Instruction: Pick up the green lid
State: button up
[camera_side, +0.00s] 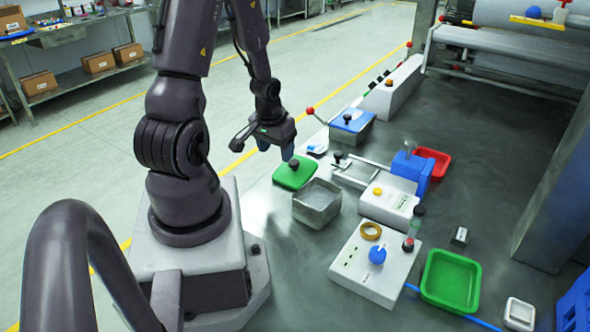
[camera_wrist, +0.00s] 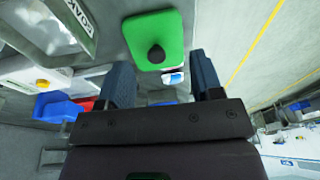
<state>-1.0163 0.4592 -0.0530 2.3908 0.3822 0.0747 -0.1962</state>
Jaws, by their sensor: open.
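The green lid (camera_side: 295,174) lies flat on the dark table, behind a grey open box. It has a dark round knob on top. In the wrist view the green lid (camera_wrist: 154,40) is ahead of the fingers, with its knob near its lower middle. My gripper (camera_side: 275,148) is open and empty, above the lid's far left side and apart from it. In the wrist view both blue-grey fingers of my gripper (camera_wrist: 162,82) are spread wide, with nothing between them.
The open grey box (camera_side: 317,203) stands just in front of the lid. A small white-and-blue item (camera_side: 317,147) lies behind it. A blue-lidded box (camera_side: 352,125) with a red-knobbed lever (camera_side: 310,111), a white control box (camera_side: 389,200) and a green tray (camera_side: 451,281) are to the right.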

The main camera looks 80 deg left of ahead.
aim_at(294, 161)
jog(key=shift+t+y, duration=0.5)
jog(key=shift+t, duration=0.4)
jog(key=shift+w+a+f, duration=0.6)
jog(key=shift+w+f, duration=0.2)
jog(key=shift+f, duration=0.25)
jog(key=shift+w+a+f, duration=0.55)
jog(key=shift+w+f, duration=0.3)
jog(key=shift+f, duration=0.2)
jog(key=shift+w+a+f, duration=0.6)
jog(key=shift+w+f, duration=0.2)
jog(key=shift+f, duration=0.25)
jog(key=c, duration=1)
